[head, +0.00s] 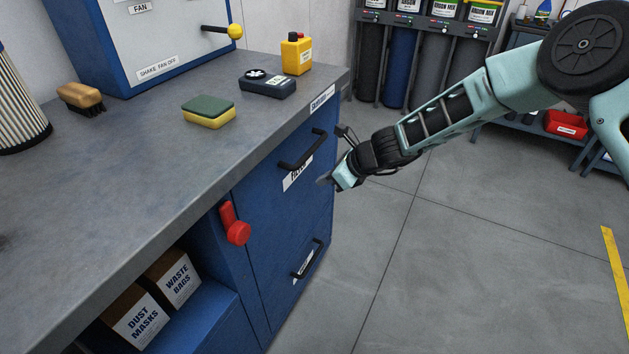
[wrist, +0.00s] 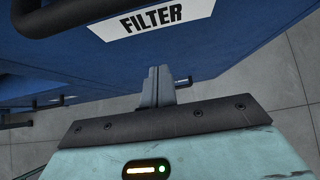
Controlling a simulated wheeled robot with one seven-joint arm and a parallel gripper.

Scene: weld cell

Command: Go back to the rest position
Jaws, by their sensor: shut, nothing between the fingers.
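My gripper (head: 326,181) is in front of the blue cabinet's upper drawer, near its right side in the head view. In the wrist view my gripper's fingers (wrist: 158,72) are together with nothing between them. The drawer's label (wrist: 152,17) reads FILTER, and its black handle (wrist: 62,14) crosses the upper left of that view. In the head view the upper drawer's handle (head: 302,149) is above and left of my gripper, apart from it. Both drawers look shut.
A red lever (head: 235,225) sticks out from the cabinet. The floor (head: 440,270) to the right is clear.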

